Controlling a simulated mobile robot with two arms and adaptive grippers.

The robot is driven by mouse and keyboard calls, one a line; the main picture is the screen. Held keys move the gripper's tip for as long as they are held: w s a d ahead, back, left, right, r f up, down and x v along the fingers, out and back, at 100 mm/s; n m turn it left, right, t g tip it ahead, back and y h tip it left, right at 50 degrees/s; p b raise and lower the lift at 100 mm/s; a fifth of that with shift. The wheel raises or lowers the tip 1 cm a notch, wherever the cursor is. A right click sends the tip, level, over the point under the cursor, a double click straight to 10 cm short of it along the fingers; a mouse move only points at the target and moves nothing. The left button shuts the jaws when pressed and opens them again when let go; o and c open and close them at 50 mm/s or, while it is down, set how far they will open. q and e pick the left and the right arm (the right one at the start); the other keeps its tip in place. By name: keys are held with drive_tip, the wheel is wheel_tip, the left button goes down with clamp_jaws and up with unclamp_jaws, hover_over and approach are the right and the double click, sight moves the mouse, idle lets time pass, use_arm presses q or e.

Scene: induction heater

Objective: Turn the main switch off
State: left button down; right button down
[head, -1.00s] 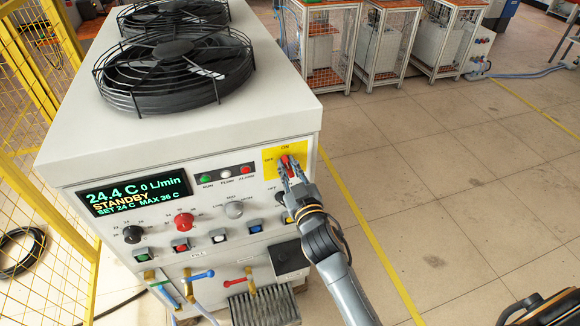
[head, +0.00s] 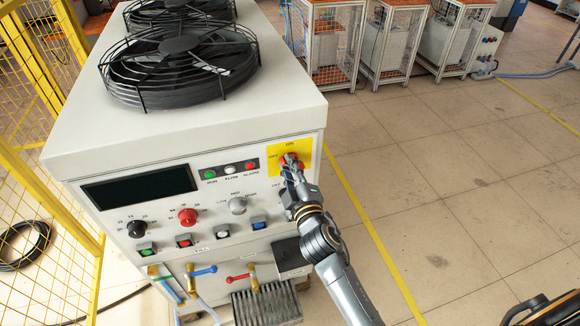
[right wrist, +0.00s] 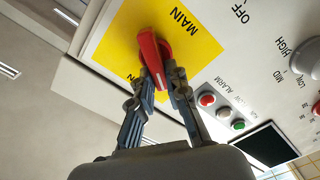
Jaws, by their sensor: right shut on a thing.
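The main switch has a red handle (head: 290,159) on a yellow plate (head: 306,149) at the upper right of the heater's front panel. My right gripper (head: 292,170) is at the switch, with its fingers over part of the handle. In the right wrist view the red handle (right wrist: 150,50) sits between the two fingertips (right wrist: 162,74), which are shut on it. The plate (right wrist: 112,45) carries the word MAIN there. The handle's exact angle is hard to read in the head view. The panel display (head: 138,187) is dark. My left gripper is out of view.
Green, white and red lamps (head: 230,170) sit left of the switch. Knobs (head: 188,216) and coloured buttons (head: 222,231) lie below. Two caged fans (head: 180,65) top the cabinet. A yellow mesh fence (head: 45,220) stands left; the floor (head: 440,190) to the right is open.

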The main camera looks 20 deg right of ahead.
drive_tip(key=shift+r+n, duration=0.1)
drive_tip(key=shift+n, duration=0.2)
drive_tip(key=c, duration=1.3)
unclamp_jaws()
drive_tip(key=shift+w, duration=0.1)
drive_tip(key=s, duration=1.2)
